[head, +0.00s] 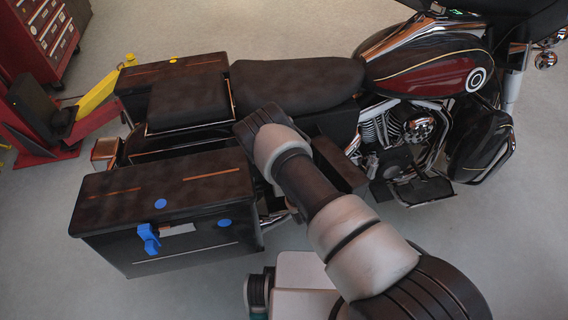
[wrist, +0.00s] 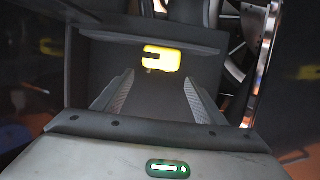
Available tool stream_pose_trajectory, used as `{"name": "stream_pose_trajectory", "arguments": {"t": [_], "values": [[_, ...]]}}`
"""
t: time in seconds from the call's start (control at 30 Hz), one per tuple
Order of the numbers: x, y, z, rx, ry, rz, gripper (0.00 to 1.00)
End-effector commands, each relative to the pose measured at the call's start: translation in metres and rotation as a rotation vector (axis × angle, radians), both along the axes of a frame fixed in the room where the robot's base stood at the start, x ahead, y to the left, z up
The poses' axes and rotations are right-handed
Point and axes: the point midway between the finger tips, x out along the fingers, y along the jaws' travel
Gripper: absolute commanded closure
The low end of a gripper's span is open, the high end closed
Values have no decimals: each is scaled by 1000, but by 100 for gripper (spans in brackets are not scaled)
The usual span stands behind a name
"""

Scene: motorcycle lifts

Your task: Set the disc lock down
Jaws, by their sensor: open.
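The disc lock (wrist: 162,58) is a small yellow block with a dark notch on its left side. In the wrist view it sits on a dark surface just beyond my fingertips, apart from them as far as I can see. My gripper (wrist: 159,78) is open and empty, its two ribbed fingers on either side of a bare dark strip. In the head view my arm hides the gripper, and the disc lock does not show.
A motorcycle (head: 425,68) fills the head view. Its near pannier (head: 105,230) has a blue latch (head: 150,238) and blue dots; its far pannier (head: 140,75) has a yellow dot. A red tool cabinet (head: 45,38) stands at upper left. Grey floor is open at lower left.

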Motion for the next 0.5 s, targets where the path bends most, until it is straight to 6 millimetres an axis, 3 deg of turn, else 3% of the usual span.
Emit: {"name": "stream_pose_trajectory", "arguments": {"t": [0.3,0.5], "values": [[-66,-20,27,-3,5,-3,35],[-91,-27,37,-1,4,-2,35]]}}
